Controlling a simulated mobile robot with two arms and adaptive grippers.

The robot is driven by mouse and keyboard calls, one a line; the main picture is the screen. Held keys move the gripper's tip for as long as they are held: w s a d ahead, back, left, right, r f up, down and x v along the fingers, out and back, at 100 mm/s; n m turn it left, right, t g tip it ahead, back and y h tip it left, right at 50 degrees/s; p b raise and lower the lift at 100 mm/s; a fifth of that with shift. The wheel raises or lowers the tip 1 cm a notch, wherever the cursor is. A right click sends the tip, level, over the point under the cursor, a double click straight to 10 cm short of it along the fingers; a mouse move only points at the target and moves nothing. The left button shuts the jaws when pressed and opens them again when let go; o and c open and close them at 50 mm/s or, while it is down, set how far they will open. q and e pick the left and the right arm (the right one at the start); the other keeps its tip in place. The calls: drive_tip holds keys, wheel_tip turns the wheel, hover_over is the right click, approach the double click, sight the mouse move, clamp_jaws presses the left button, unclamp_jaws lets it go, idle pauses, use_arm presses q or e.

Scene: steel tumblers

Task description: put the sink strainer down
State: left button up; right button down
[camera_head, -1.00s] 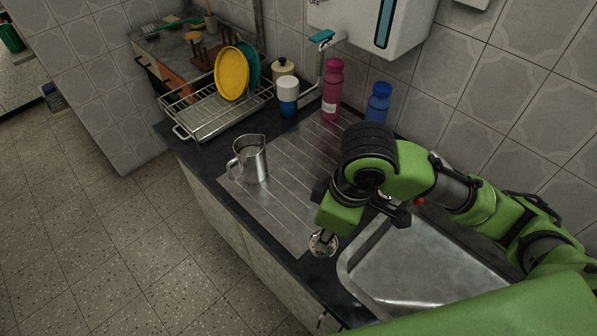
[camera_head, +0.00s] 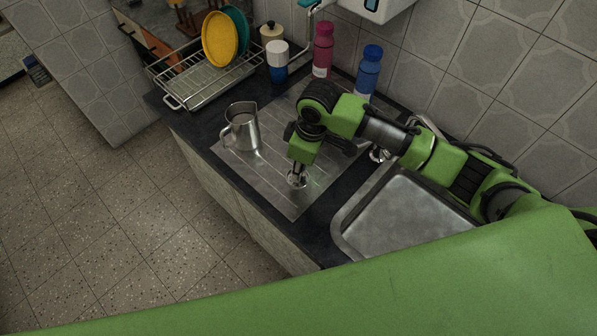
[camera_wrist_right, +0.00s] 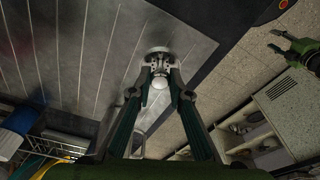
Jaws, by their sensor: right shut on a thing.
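The sink strainer (camera_head: 297,179) is a small shiny metal disc, low over the ribbed steel drainboard (camera_head: 277,187), close to its front edge. I cannot tell if it touches the board. My right gripper (camera_wrist_right: 160,72) points down from above, shut on the strainer, which also shows in the right wrist view (camera_wrist_right: 158,50) between and just beyond the fingertips. My left gripper (camera_wrist_right: 276,41) shows only in the right wrist view, small at the right edge, over the floor. Its fingers look apart and empty.
A steel jug (camera_head: 241,128) stands on the drainboard left of my right gripper. The sink basin (camera_head: 405,215) lies to the right. Pink (camera_head: 322,50) and blue (camera_head: 369,70) bottles stand behind, by the wall. A dish rack (camera_head: 200,80) with plates is at back left.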

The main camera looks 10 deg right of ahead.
sight(305, 178)
drive_tip(key=shift+w+f, duration=0.25)
wheel_tip(305, 178, down, 2)
drive_tip(key=shift+f+p, duration=0.1)
drive_tip(key=shift+p, duration=0.55)
drive_tip(key=shift+f, duration=0.5)
drive_tip(key=c, duration=1.9)
unclamp_jaws()
drive_tip(key=shift+f, duration=0.1)
drive_tip(key=r, duration=0.4)
drive_tip(key=d+r+b, duration=0.1)
drive_tip(key=r, duration=0.3)
drive_tip(key=s+r, duration=0.1)
drive_tip(key=r, duration=0.3)
drive_tip(key=shift+d+r, duration=0.1)
drive_tip(key=shift+d, duration=0.1)
